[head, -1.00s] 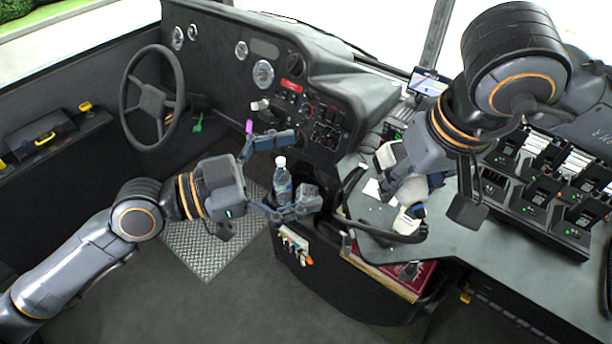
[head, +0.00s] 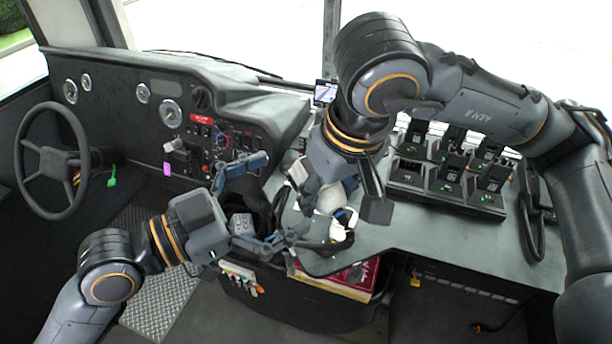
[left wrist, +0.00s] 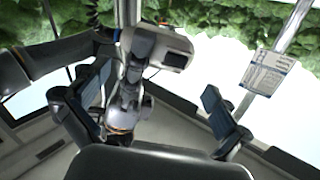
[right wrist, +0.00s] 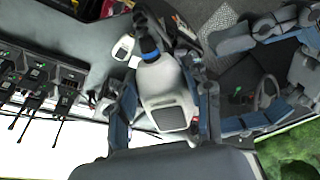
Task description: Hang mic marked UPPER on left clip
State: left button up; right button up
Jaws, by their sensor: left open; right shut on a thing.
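My right gripper (right wrist: 165,112) is shut on a pale grey-white mic (right wrist: 165,82) with a dark square patch and a blue band. Its fingers flank it in the right wrist view. In the head view the white mic (head: 330,199) shows below the right wrist, over the near edge of the worktop. Its marking cannot be read. My left gripper (head: 256,203) is open, with its fingers wide apart in front of the dashboard; no held object shows in the left wrist view (left wrist: 228,118). I cannot make out the left clip for certain.
A grey worktop (head: 450,235) carries a rack of black radios (head: 450,180). The dashboard (head: 150,110) and steering wheel (head: 50,160) are at left. A second white device (right wrist: 123,46) lies near the held mic. A red box (head: 330,272) sits below the worktop edge.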

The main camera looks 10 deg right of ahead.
aim_at(305, 179)
pick_arm(q)
jog(key=shift+x, duration=2.2)
jog(key=shift+a, duration=0.1)
jog(key=c, duration=0.6)
jog(key=o, duration=0.6)
jog(key=v, duration=1.2)
